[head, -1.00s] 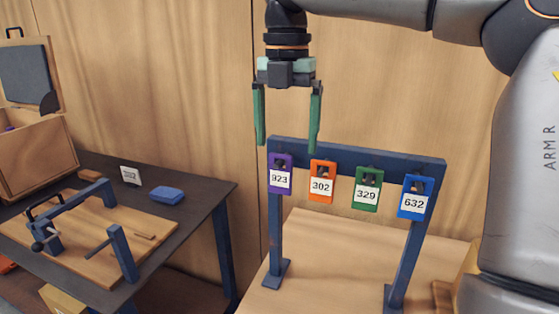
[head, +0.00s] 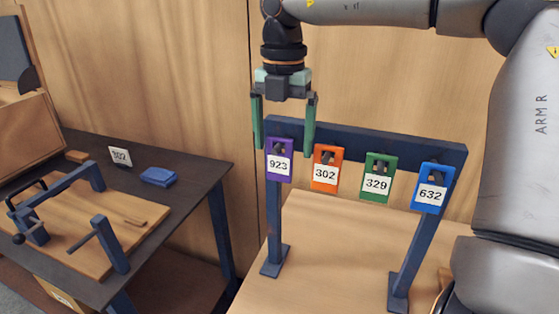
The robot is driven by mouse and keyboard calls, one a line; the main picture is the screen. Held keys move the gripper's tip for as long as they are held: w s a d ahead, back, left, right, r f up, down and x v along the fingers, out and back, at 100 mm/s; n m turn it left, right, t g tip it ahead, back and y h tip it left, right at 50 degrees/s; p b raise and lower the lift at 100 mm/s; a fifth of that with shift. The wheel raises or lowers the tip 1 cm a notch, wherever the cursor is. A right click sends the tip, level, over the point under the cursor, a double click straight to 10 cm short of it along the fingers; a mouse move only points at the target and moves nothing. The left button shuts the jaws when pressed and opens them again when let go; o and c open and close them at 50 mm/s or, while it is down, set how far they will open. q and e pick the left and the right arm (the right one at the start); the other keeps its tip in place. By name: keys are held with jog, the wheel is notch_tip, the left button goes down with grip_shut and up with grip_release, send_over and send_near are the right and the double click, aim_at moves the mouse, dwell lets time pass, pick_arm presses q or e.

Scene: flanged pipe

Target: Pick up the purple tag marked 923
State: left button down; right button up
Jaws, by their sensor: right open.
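The purple tag marked 923 (head: 279,172) hangs at the left end of a dark blue rack (head: 340,139), in the head view. My right gripper (head: 284,146) points down with its green fingers apart, one on each side of the tag's top in the picture. It is open and empty; whether the fingers are level with the tag in depth, I cannot tell. My left gripper is not in view.
An orange tag 302 (head: 325,176), a green tag 329 (head: 376,185) and a blue tag 632 (head: 431,196) hang along the same rack. The rack stands on a wooden table (head: 330,265). A dark table (head: 195,180) with a wooden board (head: 125,212) stands at left.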

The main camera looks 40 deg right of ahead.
aim_at(280, 177)
jog(key=f, duration=0.5)
jog(key=shift+w+f+p, duration=0.1)
jog(key=shift+w+p, duration=0.2)
jog(key=shift+p, duration=0.1)
jog(key=c, duration=1.4)
